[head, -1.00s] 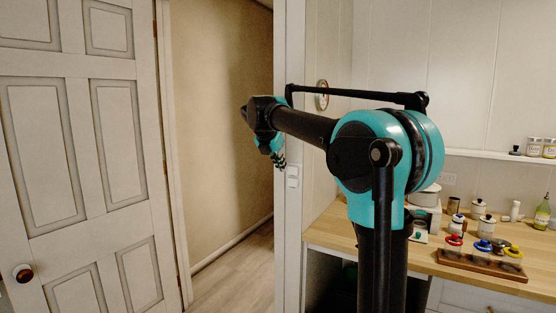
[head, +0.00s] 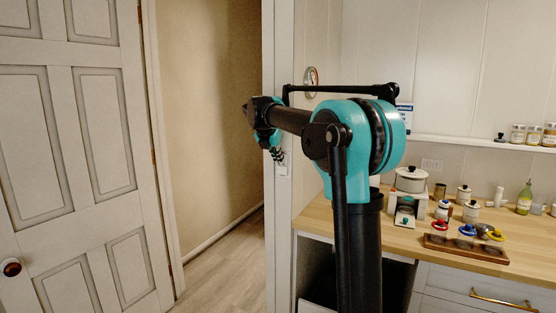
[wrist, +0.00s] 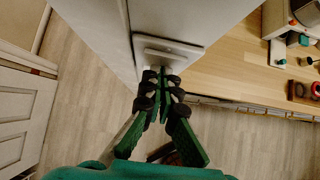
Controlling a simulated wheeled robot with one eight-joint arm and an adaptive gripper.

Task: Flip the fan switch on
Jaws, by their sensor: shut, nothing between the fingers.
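A white switch plate (head: 283,170) is on the narrow wall end beside the doorway in the head view. In the wrist view the plate (wrist: 170,47) stands out from the white wall just beyond my fingertips. My gripper (head: 279,156) is at the upper part of the plate in the head view and hides some of it. In the wrist view my gripper (wrist: 162,74) has its dark fingertips together, with nothing between them, at the plate's near edge. I cannot tell whether they touch it. The switch lever and its position cannot be made out.
A panelled white door (head: 75,150) stands left of the doorway. A wooden counter (head: 400,235) on the right holds a pot on a small appliance (head: 410,190), jars and a dark tray (head: 465,250) with coloured items. The doorway floor (head: 230,265) is clear.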

